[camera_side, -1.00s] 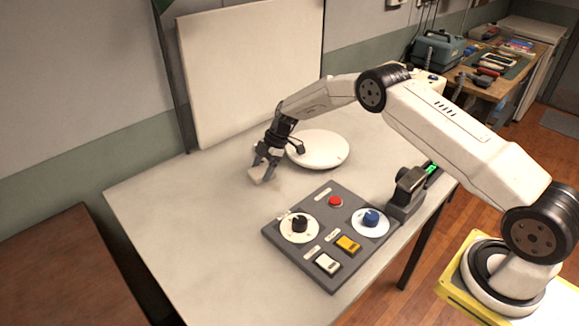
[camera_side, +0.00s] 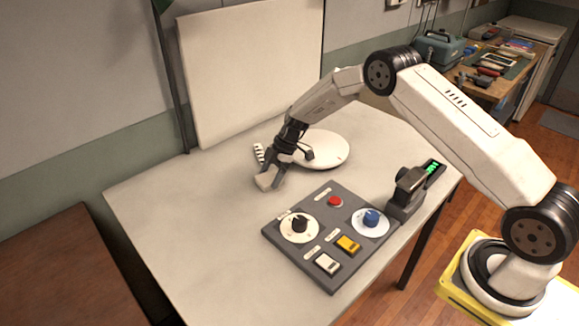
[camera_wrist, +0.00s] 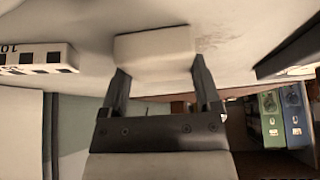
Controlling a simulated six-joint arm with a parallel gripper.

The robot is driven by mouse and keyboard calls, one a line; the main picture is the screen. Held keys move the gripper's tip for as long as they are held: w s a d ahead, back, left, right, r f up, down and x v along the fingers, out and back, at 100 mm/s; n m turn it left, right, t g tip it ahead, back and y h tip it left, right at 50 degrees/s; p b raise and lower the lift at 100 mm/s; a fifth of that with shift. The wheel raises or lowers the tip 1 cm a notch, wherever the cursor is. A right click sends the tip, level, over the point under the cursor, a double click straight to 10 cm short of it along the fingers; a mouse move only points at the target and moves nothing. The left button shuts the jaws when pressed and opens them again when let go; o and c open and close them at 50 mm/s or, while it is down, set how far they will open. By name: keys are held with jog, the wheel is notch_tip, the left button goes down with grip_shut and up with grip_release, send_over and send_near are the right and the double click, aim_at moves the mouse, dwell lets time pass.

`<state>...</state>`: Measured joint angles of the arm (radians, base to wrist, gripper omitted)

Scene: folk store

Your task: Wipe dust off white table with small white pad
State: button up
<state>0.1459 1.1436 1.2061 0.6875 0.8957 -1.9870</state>
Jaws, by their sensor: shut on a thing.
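The white table (camera_side: 200,210) shows in the side view, with its surface (camera_wrist: 235,22) at the top of the wrist view. My gripper (camera_side: 272,180) is low over the table, left of the dark control panel. It is shut on a small white pad (camera_side: 264,183). In the wrist view the pad (camera_wrist: 153,47) sits between the two dark fingers (camera_wrist: 160,82). The pad appears to be at the table surface; I cannot tell for sure that it touches. A faint brownish dust patch (camera_wrist: 208,43) shows beside the pad in the wrist view.
The control panel (camera_side: 318,279) with knobs and switches lies to the right. A black-and-white marked block (camera_side: 258,153) lies nearby and also shows in the wrist view (camera_wrist: 38,58). The table's left part is clear.

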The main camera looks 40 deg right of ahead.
aim_at(276, 191)
jog(key=shift+s+f, duration=0.15)
jog(key=shift+s, duration=0.8)
jog(key=shift+s+f, duration=0.1)
jog(key=shift+s, duration=0.8)
jog(key=shift+s, duration=0.15)
jog(key=shift+s+r, duration=0.15)
jog(key=shift+s, duration=1.45)
jog(key=shift+w+a, duration=0.1)
jog(key=shift+w+r, duration=0.1)
jog(key=shift+w, duration=1.75)
jog(key=shift+w, duration=0.1)
jog(key=shift+w+f, duration=0.2)
jog(key=shift+w, duration=1.45)
